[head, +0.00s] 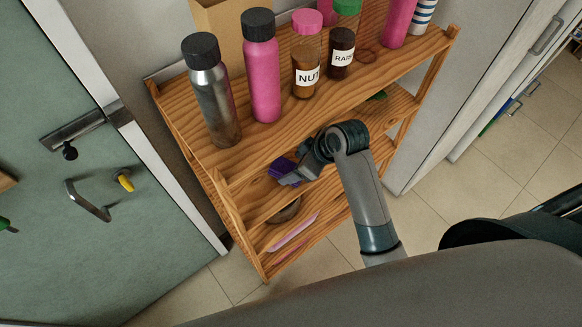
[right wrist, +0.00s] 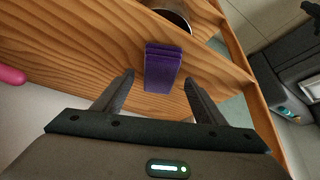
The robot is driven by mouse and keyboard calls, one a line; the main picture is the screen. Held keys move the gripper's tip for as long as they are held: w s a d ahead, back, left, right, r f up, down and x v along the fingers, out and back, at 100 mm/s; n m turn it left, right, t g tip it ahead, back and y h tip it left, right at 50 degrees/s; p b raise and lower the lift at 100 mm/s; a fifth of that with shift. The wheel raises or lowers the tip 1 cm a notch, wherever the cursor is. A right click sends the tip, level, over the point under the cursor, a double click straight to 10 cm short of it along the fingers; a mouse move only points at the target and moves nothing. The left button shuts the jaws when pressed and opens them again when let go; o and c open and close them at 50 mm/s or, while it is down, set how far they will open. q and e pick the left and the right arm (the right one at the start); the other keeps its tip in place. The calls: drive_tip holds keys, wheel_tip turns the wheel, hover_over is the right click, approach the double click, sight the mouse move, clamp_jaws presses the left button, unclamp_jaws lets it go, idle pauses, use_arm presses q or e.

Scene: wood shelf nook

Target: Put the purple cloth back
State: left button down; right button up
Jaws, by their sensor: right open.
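The purple cloth (head: 283,168) lies on a middle shelf of the wooden rack (head: 180,124), partly hidden behind my right gripper. In the right wrist view it is a folded purple block (right wrist: 162,68) on the wood, ahead of and between the two fingers. My right gripper (head: 292,180) reaches into the rack at that shelf. In the right wrist view its fingers (right wrist: 158,85) are apart with nothing held between them. My left gripper is in neither view.
Bottles and labelled jars (head: 306,68) crowd the top shelf, with a cardboard box (head: 232,22) behind. A dark bowl (head: 285,210) and a pink item (head: 293,232) are on lower shelves. A green door (head: 70,220) stands left; floor tiles (head: 500,160) are clear at right.

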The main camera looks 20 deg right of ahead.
drive_tip(key=shift+b+v, duration=0.45)
drive_tip(key=shift+v, duration=1.85)
drive_tip(key=shift+f, duration=0.1)
drive_tip(key=s+d+f+m+h, duration=0.2)
drive_tip(key=s+d+f+m, duration=0.15)
drive_tip(key=s, duration=0.75)
drive_tip(key=s+d+f+m+h, duration=0.2)
drive_tip(key=s+f+m, duration=0.15)
drive_tip(key=s, duration=0.75)
wheel_tip(320, 180, down, 34)
drive_tip(key=g+b, duration=0.2)
drive_tip(key=b, duration=0.5)
drive_tip(key=s+d+f+b, duration=0.1)
drive_tip(key=s+f+b, duration=0.2)
drive_tip(key=s+f, duration=0.6)
drive_tip(key=s+d+f+n+g+b, duration=0.1)
drive_tip(key=s+f+b, duration=0.2)
drive_tip(key=s+f, duration=0.7)
wheel_tip(320, 180, down, 7)
drive_tip(key=shift+d+f+b, duration=0.2)
drive_tip(key=shift+d+b, duration=0.1)
drive_tip(key=shift+d, duration=0.1)
